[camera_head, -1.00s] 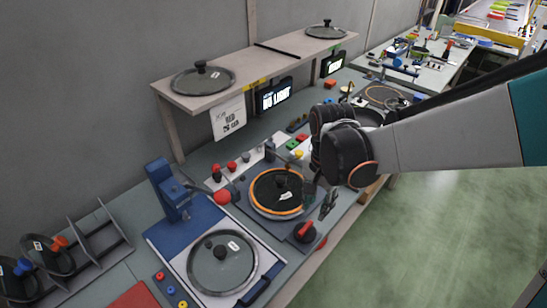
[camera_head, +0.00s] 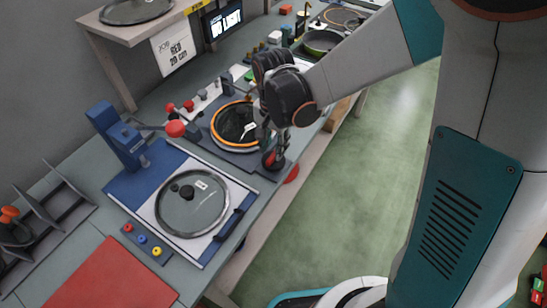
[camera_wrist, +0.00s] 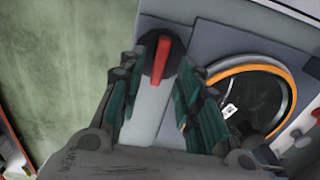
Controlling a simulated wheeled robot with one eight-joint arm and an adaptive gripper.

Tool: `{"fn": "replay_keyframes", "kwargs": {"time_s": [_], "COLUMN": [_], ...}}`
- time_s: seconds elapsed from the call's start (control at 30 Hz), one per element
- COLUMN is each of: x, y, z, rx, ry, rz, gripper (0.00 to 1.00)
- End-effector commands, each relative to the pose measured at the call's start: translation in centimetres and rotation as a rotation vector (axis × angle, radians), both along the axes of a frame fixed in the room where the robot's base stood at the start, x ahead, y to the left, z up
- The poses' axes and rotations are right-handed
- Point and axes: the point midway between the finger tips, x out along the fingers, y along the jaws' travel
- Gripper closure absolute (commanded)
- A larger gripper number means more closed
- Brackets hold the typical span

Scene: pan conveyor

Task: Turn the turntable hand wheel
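The hand wheel is a dark round disc with a red bar across it (camera_wrist: 162,58), near the table's front edge beside the turntable. It also shows in the head view (camera_head: 269,161), partly covered by my gripper. The turntable (camera_head: 213,128) has an orange ring around a dark disc with a white label; it also shows in the wrist view (camera_wrist: 287,78). My gripper (camera_wrist: 157,72) is open, its two fingers on either side of the wheel in the wrist view. Nothing is held. Whether the fingers touch the wheel cannot be told.
A glass lid (camera_head: 205,212) lies on a blue-framed plate in front. A red ball-ended lever (camera_head: 175,129) stands left of the turntable. Another red round part (camera_head: 292,173) shows by the table edge. Green floor (camera_head: 340,185) is open to the right.

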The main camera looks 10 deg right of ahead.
Motion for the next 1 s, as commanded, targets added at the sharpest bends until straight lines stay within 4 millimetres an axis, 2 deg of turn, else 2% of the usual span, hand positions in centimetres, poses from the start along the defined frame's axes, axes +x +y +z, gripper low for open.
{"fn": "replay_keyframes", "kwargs": {"time_s": [0.03,0.23,0.67,0.8,1.0], "x": [0.0,0.0,0.0,0.0,0.0], "y": [0.0,0.0,0.0,0.0,0.0], "z": [-1.2,-2.9,-3.4,-3.4,-3.4], "rx": [0.000,0.000,0.000,0.000,0.000], "ry": [0.000,0.000,0.000,0.000,0.000], "rz": [0.000,0.000,0.000,0.000,0.000], "gripper": [0.68,0.68,0.68,1.00,1.00]}}
